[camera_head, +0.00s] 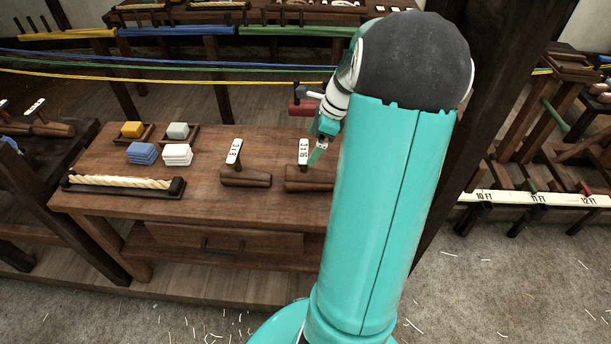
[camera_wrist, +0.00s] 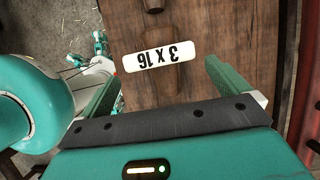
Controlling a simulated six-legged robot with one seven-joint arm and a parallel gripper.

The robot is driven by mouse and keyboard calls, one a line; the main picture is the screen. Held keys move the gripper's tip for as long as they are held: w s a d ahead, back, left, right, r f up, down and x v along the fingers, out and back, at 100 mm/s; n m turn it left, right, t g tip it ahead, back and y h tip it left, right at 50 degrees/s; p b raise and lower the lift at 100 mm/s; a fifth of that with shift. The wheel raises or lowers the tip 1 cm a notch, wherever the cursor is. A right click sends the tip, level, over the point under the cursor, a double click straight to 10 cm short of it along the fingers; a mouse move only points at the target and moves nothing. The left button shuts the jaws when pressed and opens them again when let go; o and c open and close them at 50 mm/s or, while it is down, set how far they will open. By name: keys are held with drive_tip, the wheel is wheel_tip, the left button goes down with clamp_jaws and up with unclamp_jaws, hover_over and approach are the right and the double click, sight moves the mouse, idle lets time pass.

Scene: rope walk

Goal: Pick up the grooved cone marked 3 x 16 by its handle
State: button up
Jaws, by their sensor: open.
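The 3 x 16 tag (camera_wrist: 160,56) is a white label, upside down in the wrist view. Dark wood (camera_wrist: 152,88) shows under it between my fingers, and a rounded wooden end (camera_wrist: 152,5) shows at the top edge. My gripper (camera_wrist: 165,88) is open, one green finger on each side, with nothing held. In the head view my gripper (camera_head: 321,148) is over the right one of two wooden tools (camera_head: 305,178), beside its white tag (camera_head: 303,151). My arm hides that tool's right end. Whether the fingers touch it I cannot tell.
A similar tagged tool (camera_head: 245,178) lies to the left on the wooden bench (camera_head: 200,205). Further left are a tray with pale rope (camera_head: 120,182), white and blue stacks (camera_head: 177,154), and small yellow and grey blocks. Coloured ropes (camera_head: 170,66) stretch across behind the bench.

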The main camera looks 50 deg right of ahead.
sight(307, 150)
drive_tip(key=shift+x, duration=3.05)
drive_tip(key=shift+w+a+r, duration=0.1)
drive_tip(key=shift+w, duration=0.1)
drive_tip(key=c, duration=1.4)
